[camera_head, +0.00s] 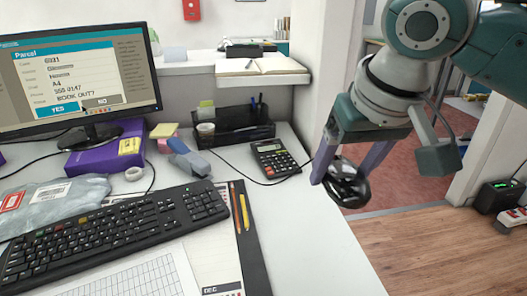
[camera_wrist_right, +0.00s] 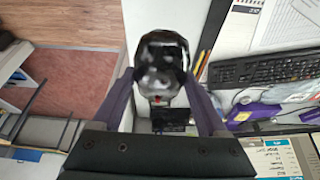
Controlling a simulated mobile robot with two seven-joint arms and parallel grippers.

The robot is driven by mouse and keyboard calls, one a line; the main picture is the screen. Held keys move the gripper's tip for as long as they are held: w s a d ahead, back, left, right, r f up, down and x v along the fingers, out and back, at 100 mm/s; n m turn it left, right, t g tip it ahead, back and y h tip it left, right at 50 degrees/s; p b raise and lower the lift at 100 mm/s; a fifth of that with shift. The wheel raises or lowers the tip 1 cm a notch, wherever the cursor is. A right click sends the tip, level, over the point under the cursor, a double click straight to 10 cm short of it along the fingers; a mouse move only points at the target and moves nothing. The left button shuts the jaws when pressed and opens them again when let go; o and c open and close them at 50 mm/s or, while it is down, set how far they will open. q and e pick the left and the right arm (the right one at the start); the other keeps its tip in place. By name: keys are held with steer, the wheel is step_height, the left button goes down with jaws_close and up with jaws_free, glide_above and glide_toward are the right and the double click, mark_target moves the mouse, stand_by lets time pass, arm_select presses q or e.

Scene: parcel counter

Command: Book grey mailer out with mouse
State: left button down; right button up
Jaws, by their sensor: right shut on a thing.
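The black mouse (camera_head: 350,192) is held between the purple fingers of my right gripper (camera_head: 345,176), in the air near the desk's right edge. It looks tilted, and a thin cable runs left from it. The mouse also fills the space between the fingers in the right wrist view (camera_wrist_right: 162,68). The grey mailer (camera_head: 62,192) lies at the left of the desk, partly cut off by the picture edge, with a red and white label. The monitor (camera_head: 70,75) shows a Parcel window asking "BOOK OUT?" with a blue YES and a grey NO. My left gripper is out of view.
The keyboard (camera_head: 120,225) lies at the front left, with pencils (camera_head: 241,207) to its right. A calculator (camera_head: 275,158) and a black organizer (camera_head: 235,127) stand behind. A purple box (camera_head: 107,150) is under the monitor. The desk's front right (camera_head: 305,240) is clear; floor lies beyond its edge.

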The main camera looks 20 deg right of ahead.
steer(key=b, duration=0.5)
glide_above(309, 263)
steer(key=s+d, duration=0.2)
step_height(309, 263, down, 16)
steer(key=shift+a+f, duration=0.1)
steer(key=shift+f+b, duration=1.15)
steer(key=shift+b, duration=0.4)
steer(key=shift+p, duration=0.3)
steer(key=shift+f, duration=0.15)
steer(key=shift+a, duration=0.1)
steer(key=shift+w+a, duration=0.25)
steer(key=shift+a, duration=0.7)
